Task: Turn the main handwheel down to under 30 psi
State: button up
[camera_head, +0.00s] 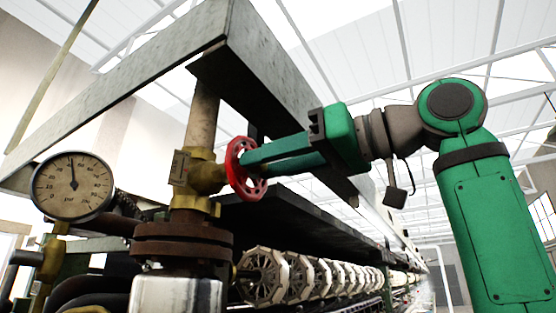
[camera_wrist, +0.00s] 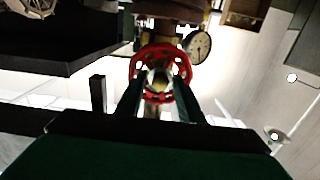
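The red main handwheel (camera_head: 236,180) is on the brass valve (camera_head: 203,176) in the head view. It also shows in the wrist view (camera_wrist: 157,50), facing the camera. My gripper (camera_head: 248,164) reaches in from the right with its fingertips at the wheel. In the wrist view my gripper's fingers (camera_wrist: 158,84) are spread apart, one on each side of the wheel's hub, overlapping the wheel. Whether they touch it is hard to tell. The round pressure gauge (camera_head: 72,187) at the left has its needle nearly straight up, near mid-scale, around 50. It also shows in the wrist view (camera_wrist: 197,46), too small to read.
A grey metal beam frame (camera_head: 130,82) runs above the valve and my arm. A rusty flange (camera_head: 182,240) sits below the valve. A row of pale reels (camera_head: 300,278) stretches back at the lower right. A dark panel (camera_head: 285,222) lies under my gripper.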

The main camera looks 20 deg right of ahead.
jog(key=shift+c, duration=0.3)
jog(key=c, duration=0.8)
jog(key=m, duration=2.8)
jog(key=shift+f+m, duration=0.1)
jog(key=shift+m, duration=0.3)
